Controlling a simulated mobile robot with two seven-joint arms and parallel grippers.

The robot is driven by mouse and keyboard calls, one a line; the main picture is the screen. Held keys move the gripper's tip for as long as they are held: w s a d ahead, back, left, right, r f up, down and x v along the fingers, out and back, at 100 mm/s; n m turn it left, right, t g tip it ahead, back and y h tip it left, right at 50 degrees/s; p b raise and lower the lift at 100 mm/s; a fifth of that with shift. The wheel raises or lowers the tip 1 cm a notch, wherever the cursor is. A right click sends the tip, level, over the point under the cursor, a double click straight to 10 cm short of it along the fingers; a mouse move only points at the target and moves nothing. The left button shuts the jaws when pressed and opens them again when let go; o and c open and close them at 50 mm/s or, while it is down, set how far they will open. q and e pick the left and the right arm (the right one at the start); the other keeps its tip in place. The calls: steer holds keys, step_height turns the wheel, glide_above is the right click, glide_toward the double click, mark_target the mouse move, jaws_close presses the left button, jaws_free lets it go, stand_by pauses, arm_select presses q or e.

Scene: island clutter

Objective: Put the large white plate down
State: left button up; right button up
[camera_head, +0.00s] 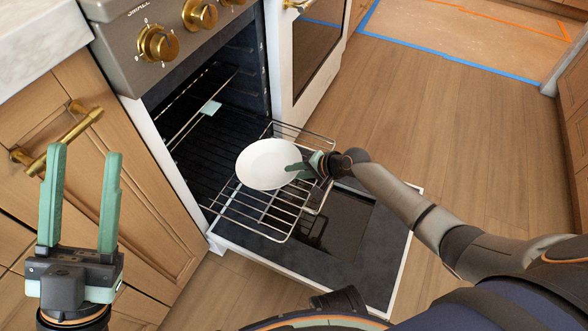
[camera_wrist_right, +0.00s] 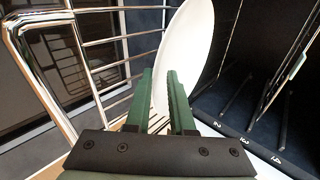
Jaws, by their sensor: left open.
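The large white plate (camera_head: 267,163) is over the pulled-out wire rack of the open oven in the head view. Whether it touches the rack is hard to tell. My right gripper (camera_head: 297,169) is at the plate's right edge. In the right wrist view the plate (camera_wrist_right: 190,45) passes between the two green fingers of my right gripper (camera_wrist_right: 158,90), which are close together on its rim. My left gripper (camera_head: 84,165) is open and empty at the lower left, in front of the wooden cabinet.
The oven rack (camera_head: 270,217) sticks out over the lowered oven door (camera_head: 352,268). The dark oven interior (camera_head: 215,125) holds a small pale green item (camera_head: 210,108). A cabinet with a brass handle (camera_head: 60,140) stands at left. Wooden floor (camera_head: 450,130) is clear at upper right.

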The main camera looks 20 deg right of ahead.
arm_select(q)
steer(key=shift+r+p, duration=0.35)
steer(key=shift+r, duration=0.1)
arm_select(e)
steer(key=shift+s+d, duration=0.45)
steer(key=shift+s, duration=0.15)
arm_select(q)
steer(key=shift+r+p, duration=0.7)
steer(key=shift+r, duration=0.05)
arm_select(e)
steer(key=shift+s+d, duration=1.5)
steer(key=shift+s, duration=0.25)
steer(key=shift+o, duration=0.2)
steer(key=o, duration=0.5)
steer(key=shift+f, duration=0.1)
arm_select(q)
step_height(320, 180, up, 7)
steer(key=a+p, duration=0.1)
steer(key=p, duration=0.5)
steer(key=shift+s+f, duration=0.15)
steer(key=shift+f, duration=0.05)
arm_select(e)
steer(key=v, duration=1.2)
steer(key=shift+s+d+r, duration=0.15)
steer(key=shift+s+r, duration=0.05)
steer(key=shift+r, duration=0.05)
